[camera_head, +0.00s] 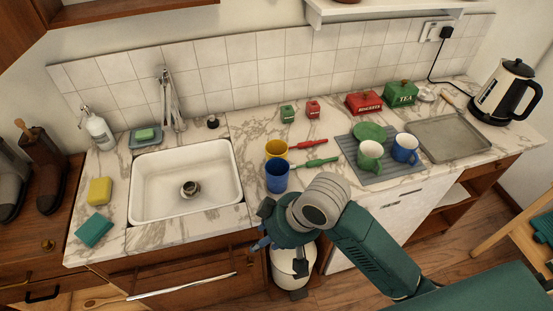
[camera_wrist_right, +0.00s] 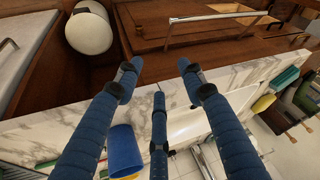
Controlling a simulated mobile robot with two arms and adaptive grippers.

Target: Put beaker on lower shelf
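Two handleless cups that could be the beaker stand on the marble counter right of the sink: a blue one (camera_head: 277,177) in front and a yellow one (camera_head: 276,149) behind it. The blue cup also shows in the right wrist view (camera_wrist_right: 125,150), below the fingers. My right gripper (camera_head: 262,232) is at the counter's front edge, just in front of the blue cup and apart from it. In the wrist view its blue fingers (camera_wrist_right: 157,72) are spread, with nothing between them. Open wooden shelving (camera_head: 450,207) is under the counter at the right. My left gripper is not in view.
A white sink (camera_head: 186,181) is to the left. A green mug (camera_head: 370,156) and a blue mug (camera_head: 405,148) stand on a grey mat (camera_head: 381,173). Red (camera_head: 311,142) and green (camera_head: 316,162) utensils lie beside the cups. A white container (camera_head: 289,267) stands below the counter.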

